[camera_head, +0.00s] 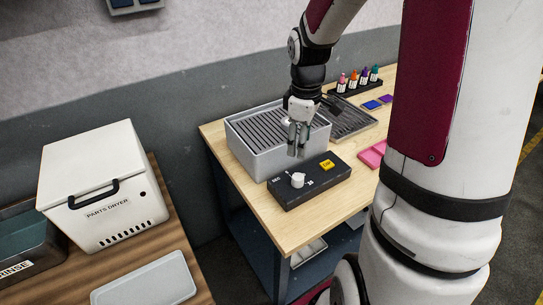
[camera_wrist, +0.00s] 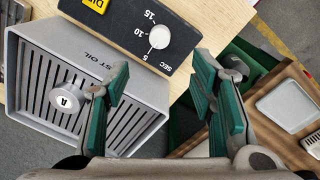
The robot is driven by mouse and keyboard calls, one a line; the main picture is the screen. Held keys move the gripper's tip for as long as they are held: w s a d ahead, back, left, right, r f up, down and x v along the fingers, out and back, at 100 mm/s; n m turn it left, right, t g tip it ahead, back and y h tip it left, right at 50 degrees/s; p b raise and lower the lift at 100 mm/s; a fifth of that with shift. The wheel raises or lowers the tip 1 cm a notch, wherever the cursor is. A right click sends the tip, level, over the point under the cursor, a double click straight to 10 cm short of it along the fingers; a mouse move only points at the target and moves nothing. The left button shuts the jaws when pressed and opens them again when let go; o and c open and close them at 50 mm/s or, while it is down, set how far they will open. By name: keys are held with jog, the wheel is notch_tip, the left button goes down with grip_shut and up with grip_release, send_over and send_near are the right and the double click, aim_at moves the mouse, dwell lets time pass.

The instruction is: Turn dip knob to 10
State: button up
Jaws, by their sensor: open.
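The black dip timer box (camera_head: 325,184) sits at the front of the light wooden table, with a yellow DIP label (camera_head: 327,164). Its white dip knob (camera_head: 298,180) is on the top face. In the wrist view the knob (camera_wrist: 159,37) has the marks 5, 10, 15 and SEC beside it; its pointer is too small to read surely. My gripper (camera_head: 298,140) is above and behind the box, over the grey tank's front edge, apart from the knob. In the wrist view my gripper (camera_wrist: 160,82) has its green-padded fingers wide apart, with nothing between them.
A grey slatted oil tank (camera_head: 250,150) stands right behind the box; a round cap marked A (camera_wrist: 66,101) lies on its grate. A white parts dryer (camera_head: 100,190) stands on the left bench.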

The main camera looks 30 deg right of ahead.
aim_at(298, 177)
jog(key=f, duration=1.4)
jog(key=shift+w+d, duration=0.2)
jog(key=shift+d, duration=0.05)
jog(key=shift+c, duration=0.3)
jog(key=c, duration=1.1)
